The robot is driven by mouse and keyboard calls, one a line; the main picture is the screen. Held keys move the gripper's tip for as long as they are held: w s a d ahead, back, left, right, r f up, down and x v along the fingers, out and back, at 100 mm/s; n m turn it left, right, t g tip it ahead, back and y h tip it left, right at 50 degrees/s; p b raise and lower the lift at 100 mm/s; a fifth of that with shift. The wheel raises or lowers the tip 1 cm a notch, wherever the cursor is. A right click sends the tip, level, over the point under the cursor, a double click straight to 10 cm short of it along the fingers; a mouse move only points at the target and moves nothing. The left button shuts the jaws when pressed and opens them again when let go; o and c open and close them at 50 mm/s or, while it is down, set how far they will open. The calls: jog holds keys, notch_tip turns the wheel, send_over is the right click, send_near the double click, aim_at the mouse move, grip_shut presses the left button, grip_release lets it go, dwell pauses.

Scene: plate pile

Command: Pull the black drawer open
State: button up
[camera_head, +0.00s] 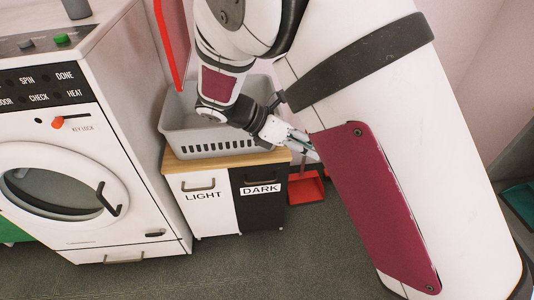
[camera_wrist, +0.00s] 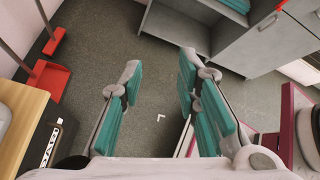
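The black drawer (camera_head: 262,205) is the right half of a small cabinet. It carries a DARK label and a handle near its top, and it appears closed. In the wrist view part of its black front (camera_wrist: 66,135) with the label shows at the lower left. My gripper (camera_wrist: 158,72) is open and empty, with its teal-padded fingers apart and pointing over the floor. In the head view my gripper (camera_head: 304,143) is at the cabinet's right end, near the height of the wooden top, partly hidden by my arm. It is apart from the drawer handle.
A grey basket (camera_head: 205,135) stands on the wooden top (camera_head: 185,165). The white LIGHT front (camera_head: 200,213) is beside the black one. A washing machine (camera_head: 140,130) stands at left. A red dustpan (camera_wrist: 50,82) is near the wall. A grey cabinet (camera_wrist: 225,40) stands across open floor.

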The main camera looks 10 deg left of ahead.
jog(key=w+a+f+n+t+h+b, duration=0.1)
jog(key=a+f+n+t+b, duration=0.2)
jog(key=a+f+n, duration=0.45)
jog(key=w+a+f+n+t+h+b, duration=0.1)
jog(key=a+f+n+t+b, duration=0.2)
jog(key=f, duration=0.8)
jog(key=n+t+y+b, duration=0.3)
jog(key=n+t, duration=0.6)
jog(key=n, duration=0.2)
send_near(261, 183)
jog(key=b+x, duration=0.1)
jog(key=x, duration=0.4)
jog(key=b+x, duration=0.1)
jog(key=x, duration=0.4)
jog(key=shift+w+f, duration=0.2)
jog(key=shift+w, duration=0.05)
grip_shut()
